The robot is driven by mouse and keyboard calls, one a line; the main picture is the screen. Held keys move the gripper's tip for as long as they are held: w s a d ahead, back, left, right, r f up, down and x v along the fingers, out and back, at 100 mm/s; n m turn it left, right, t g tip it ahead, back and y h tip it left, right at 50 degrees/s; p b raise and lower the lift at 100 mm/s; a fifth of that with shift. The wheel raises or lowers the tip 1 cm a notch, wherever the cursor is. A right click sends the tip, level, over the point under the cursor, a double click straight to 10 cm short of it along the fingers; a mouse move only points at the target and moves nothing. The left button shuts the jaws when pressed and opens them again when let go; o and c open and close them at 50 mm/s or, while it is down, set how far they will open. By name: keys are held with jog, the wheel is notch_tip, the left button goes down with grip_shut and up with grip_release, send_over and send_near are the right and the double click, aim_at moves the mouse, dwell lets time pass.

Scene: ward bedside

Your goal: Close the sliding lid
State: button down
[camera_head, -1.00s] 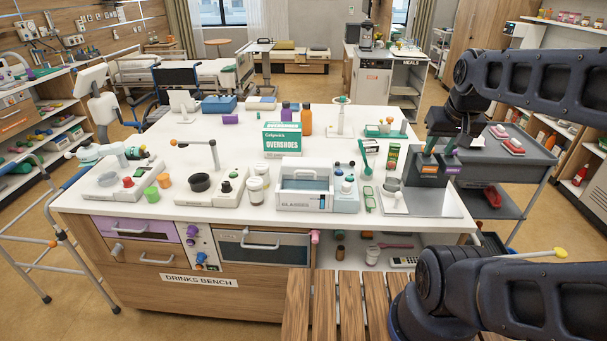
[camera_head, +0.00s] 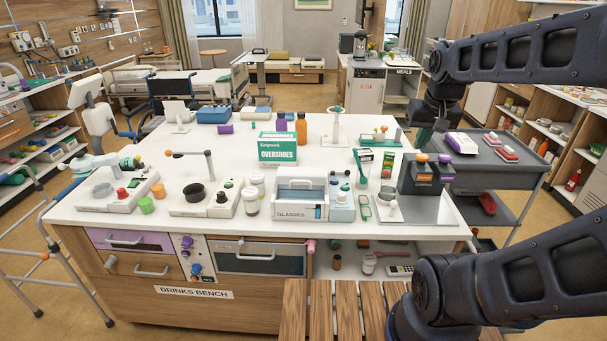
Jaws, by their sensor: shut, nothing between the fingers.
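A white box labelled GLASSES (camera_head: 290,214) stands near the front edge of the white bench. A pale handle-like bar and a bluish-grey panel show at its top; I cannot tell how far any sliding lid is open. My gripper (camera_head: 425,136) hangs at the end of my arm on the right, above the bench's right side, behind a dark unit. It is well right of the glasses box and farther back, apart from it. Its small dark fingers are shut and hold nothing.
The dark unit (camera_head: 420,180) with orange and purple knobs stands at the bench's right end. A grey trolley (camera_head: 490,165) is at right.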

jog(key=w+a+f+g, duration=0.3)
jog(key=w+a, duration=0.7)
jog(key=w, duration=0.2)
jog(key=w+a+f+g, duration=0.2)
jog(key=w+a+f, duration=0.1)
jog(key=w+a, duration=0.8)
jog(key=w+a+f+g, duration=0.2)
jog(key=w+a+f, duration=0.2)
jog(key=a+f, duration=0.4)
send_near(305, 185)
jog(key=f, duration=0.2)
jog(key=w+f, duration=0.1)
jog(key=shift+w+a, duration=0.1)
jog(key=shift+a, duration=0.15)
jog(key=shift+s+f, duration=0.1)
jog(key=shift+s, duration=1.05)
jog(key=shift+s+f, duration=0.25)
jog(key=shift+s, duration=0.55)
